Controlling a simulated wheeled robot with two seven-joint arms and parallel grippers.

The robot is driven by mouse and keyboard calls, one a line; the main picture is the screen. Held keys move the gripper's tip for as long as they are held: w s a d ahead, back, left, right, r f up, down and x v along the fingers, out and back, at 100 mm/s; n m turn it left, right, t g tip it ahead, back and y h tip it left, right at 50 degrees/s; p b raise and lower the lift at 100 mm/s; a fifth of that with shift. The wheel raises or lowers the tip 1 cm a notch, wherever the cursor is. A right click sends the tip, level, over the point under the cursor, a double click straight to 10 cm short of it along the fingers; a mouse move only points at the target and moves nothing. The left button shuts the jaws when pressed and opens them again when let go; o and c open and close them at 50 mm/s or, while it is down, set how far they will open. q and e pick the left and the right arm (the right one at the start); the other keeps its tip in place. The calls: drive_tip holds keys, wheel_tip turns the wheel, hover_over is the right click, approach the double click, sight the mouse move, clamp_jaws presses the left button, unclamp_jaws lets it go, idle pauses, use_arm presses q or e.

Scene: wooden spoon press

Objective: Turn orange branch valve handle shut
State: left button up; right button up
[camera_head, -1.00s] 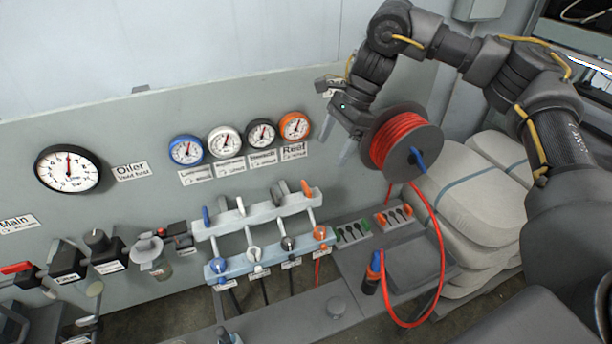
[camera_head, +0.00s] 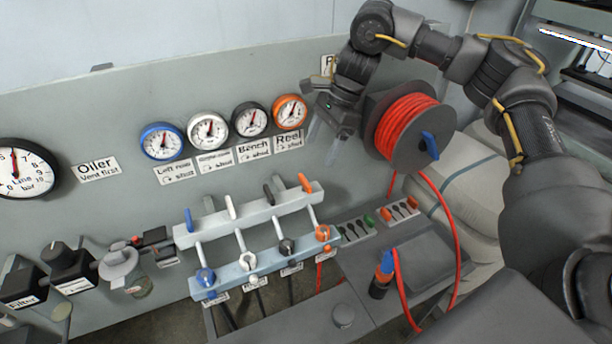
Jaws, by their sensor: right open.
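The orange branch valve handle (camera_head: 304,182) is a small lever at the right end of the upper grey manifold bar (camera_head: 262,216). It stands up from the bar, tilted to the left. Below it, an orange fitting (camera_head: 323,233) sits on the lower bar. My right gripper (camera_head: 323,145) is open and empty, its fingers pointing down. In the picture it is above and slightly right of the orange handle, apart from it, beside the Reel gauge (camera_head: 290,112). My left gripper is not in view.
Blue (camera_head: 189,220), white (camera_head: 231,207) and black (camera_head: 268,194) levers line the same bar. A red hose reel (camera_head: 408,130) stands close right of my gripper, its hose hanging down. A grey panel with gauges is behind.

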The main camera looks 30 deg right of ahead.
sight(306, 180)
drive_tip(key=x, duration=0.9)
drive_tip(key=shift+w+f+p, duration=0.1)
drive_tip(key=shift+f+p, duration=0.2)
drive_tip(key=shift+p, duration=0.1)
drive_tip(key=shift+c, duration=0.2)
drive_tip(key=c, duration=0.9)
